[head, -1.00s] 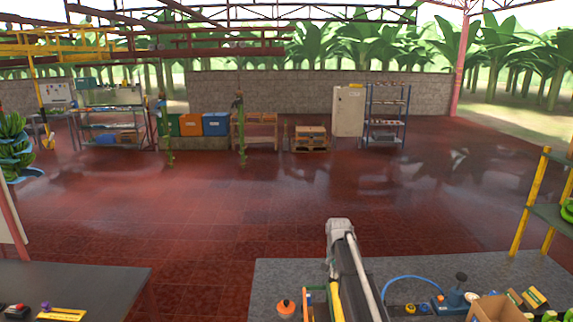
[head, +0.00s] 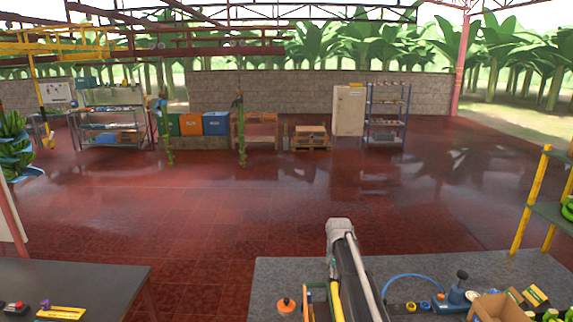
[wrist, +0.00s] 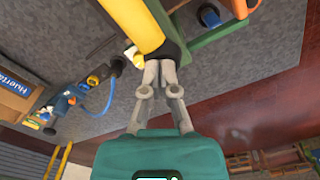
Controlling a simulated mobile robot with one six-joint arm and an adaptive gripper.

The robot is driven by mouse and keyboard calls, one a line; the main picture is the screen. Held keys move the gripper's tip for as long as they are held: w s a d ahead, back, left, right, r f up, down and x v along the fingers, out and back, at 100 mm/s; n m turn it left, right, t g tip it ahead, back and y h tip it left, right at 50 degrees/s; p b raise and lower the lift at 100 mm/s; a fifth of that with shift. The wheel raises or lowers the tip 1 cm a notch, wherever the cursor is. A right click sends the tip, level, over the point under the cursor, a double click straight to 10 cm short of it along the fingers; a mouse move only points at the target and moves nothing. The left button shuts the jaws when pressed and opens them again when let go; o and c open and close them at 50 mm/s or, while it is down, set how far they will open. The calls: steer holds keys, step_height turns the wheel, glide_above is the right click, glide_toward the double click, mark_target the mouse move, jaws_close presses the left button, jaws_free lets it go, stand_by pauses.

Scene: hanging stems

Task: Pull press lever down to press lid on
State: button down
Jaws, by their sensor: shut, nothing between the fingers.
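No lid or press lever can be made out for certain. A blue device with a dark knob (head: 460,286) stands on the grey bench at the right in the head view and may be the press. My gripper (wrist: 161,66) is shut and empty in the wrist view, fingertips together. The tips are close to a yellow cylinder (wrist: 133,24) with a pale end and a dark part beside it. I cannot tell whether they touch. In the head view my arm hides the gripper.
The grey bench (head: 290,270) carries an orange-topped item (head: 286,304), a blue hose (head: 410,277) and a cardboard box (head: 488,306). In the wrist view a green bar (wrist: 222,32) lies right of the fingertips. A dark table (head: 90,280) stands at left; red floor beyond is open.

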steer(key=shift+f+b, duration=1.05)
steer(key=shift+f, duration=0.05)
stand_by(1.5)
steer(key=shift+r, duration=0.1)
stand_by(1.4)
steer(key=shift+r+p, duration=3.95)
steer(key=shift+p, duration=0.1)
steer(key=shift+f, duration=0.1)
